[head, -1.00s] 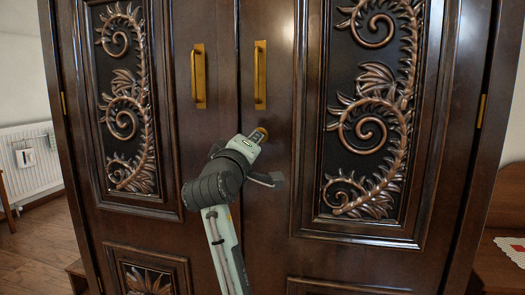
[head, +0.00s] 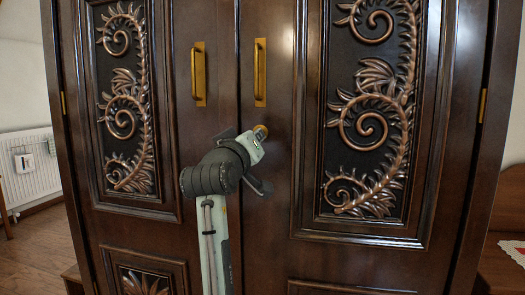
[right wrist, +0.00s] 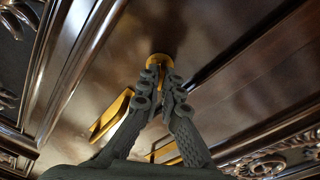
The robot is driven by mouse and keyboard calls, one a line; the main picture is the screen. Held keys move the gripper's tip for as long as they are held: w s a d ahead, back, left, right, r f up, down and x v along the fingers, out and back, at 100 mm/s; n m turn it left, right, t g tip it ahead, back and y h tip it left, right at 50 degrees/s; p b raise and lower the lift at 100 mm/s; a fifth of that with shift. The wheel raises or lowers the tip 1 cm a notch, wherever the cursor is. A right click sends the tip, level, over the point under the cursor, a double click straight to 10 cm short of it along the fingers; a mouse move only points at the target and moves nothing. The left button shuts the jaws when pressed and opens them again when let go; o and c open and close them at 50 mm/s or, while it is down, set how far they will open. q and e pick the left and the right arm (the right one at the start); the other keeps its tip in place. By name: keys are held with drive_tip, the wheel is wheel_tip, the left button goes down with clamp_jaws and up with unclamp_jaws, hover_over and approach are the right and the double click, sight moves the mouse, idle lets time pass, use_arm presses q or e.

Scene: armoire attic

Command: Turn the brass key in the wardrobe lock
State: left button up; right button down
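The dark wooden wardrobe (head: 270,215) fills the head view with both doors closed. The brass lock fitting (head: 262,130) is on the right door, below its handle. My right gripper (head: 258,138) is up against the lock. In the right wrist view, the round brass fitting (right wrist: 160,61) shows just beyond the fingertips. My right fingers (right wrist: 161,82) are drawn close together at the lock, pinching the key there; the key itself is almost wholly hidden between them. My left gripper is in neither view.
Two upright brass handles, left (head: 200,74) and right (head: 260,72), sit above the lock. Carved panels (head: 375,110) stand out on both doors. A white radiator (head: 28,168) is on the wall at left, with open wooden floor in front.

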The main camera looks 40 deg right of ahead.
drive_tip(key=shift+m, duration=0.4)
